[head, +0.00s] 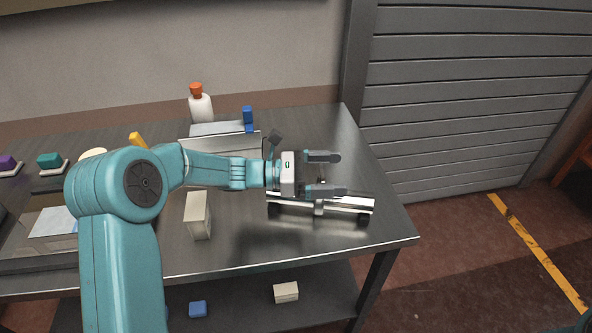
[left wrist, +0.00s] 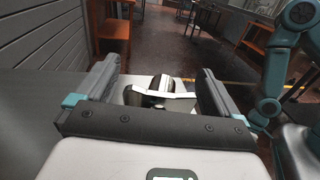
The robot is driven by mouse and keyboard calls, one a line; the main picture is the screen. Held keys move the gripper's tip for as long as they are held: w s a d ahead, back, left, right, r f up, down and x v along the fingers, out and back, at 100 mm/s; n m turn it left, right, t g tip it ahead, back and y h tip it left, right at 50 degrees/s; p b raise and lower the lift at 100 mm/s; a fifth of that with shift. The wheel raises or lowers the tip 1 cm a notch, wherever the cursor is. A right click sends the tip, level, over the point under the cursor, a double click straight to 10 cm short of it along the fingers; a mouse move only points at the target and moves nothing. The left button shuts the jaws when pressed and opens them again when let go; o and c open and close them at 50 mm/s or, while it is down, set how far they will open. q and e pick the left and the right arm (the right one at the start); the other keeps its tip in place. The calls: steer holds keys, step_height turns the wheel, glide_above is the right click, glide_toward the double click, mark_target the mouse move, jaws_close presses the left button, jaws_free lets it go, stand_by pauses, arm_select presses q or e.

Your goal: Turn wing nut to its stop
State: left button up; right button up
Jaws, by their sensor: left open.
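My left gripper (head: 325,173) is open above the right part of the steel table, its two fingers pointing right. A shiny metal cylinder assembly (head: 345,203) with dark ends lies below and in front of it, partly covered by the near finger. A small upright piece (head: 319,208) shows at its middle; I cannot tell whether this is the wing nut. In the left wrist view, a dark rounded part with a pale bar (left wrist: 178,96) shows between the two open fingers (left wrist: 155,88), apart from both. My right gripper is not in view.
A cream block (head: 198,215) stands left of the cylinder. A white bottle with an orange cap (head: 200,107) and a tray with a blue part (head: 248,118) are behind. The table's right edge is close. A shelf below holds a blue block (head: 198,309) and a cream block (head: 286,292).

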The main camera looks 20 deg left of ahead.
arm_select(q)
steer(key=v, duration=1.6)
steer(key=shift+a+r, duration=0.1)
steer(key=shift+a, duration=0.05)
